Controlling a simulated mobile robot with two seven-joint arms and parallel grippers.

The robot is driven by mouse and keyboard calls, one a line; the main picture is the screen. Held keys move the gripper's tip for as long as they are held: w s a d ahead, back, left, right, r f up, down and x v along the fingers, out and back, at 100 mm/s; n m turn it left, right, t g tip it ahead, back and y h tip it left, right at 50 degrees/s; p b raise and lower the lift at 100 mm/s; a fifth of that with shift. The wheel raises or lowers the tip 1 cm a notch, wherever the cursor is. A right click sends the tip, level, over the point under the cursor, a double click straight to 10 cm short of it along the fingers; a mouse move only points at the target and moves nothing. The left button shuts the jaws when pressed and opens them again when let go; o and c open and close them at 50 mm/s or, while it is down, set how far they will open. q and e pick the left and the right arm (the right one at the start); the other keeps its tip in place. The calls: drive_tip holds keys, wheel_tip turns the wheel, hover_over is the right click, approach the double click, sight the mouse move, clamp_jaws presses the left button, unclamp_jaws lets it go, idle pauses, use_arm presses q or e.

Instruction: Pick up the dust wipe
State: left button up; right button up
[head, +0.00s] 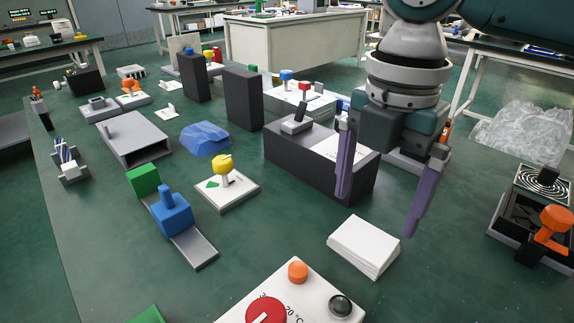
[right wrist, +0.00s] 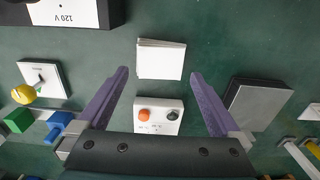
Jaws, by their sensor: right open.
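A flat white folded wipe (head: 363,245), looking like a small stack of sheets, lies on the green bench top. My right gripper (head: 378,213) hangs over the bench with its two purple fingers pointing down, spread wide and empty. In the head view the wipe is just below and in front of the fingers. In the right wrist view the wipe (right wrist: 161,59) lies ahead between the fingertips, apart from both. A blue crumpled cloth (head: 205,139) lies farther back on the left. My left gripper is not in view.
A white control box (head: 290,300) with orange, black and red knobs is nearest. A blue block slider (head: 172,212) and yellow knob (head: 222,164) are left; a device with an orange lever (head: 553,225) is right.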

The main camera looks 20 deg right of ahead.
sight(366, 237)
wheel_tip(366, 237, down, 6)
drive_tip(key=shift+f+b, duration=0.1)
drive_tip(key=shift+b, duration=0.8)
drive_tip(key=c, duration=1)
wheel_tip(366, 237, up, 20)
drive_tip(key=p, duration=0.5)
drive_tip(key=shift+a+p, duration=0.1)
drive_tip(key=shift+p, duration=0.25)
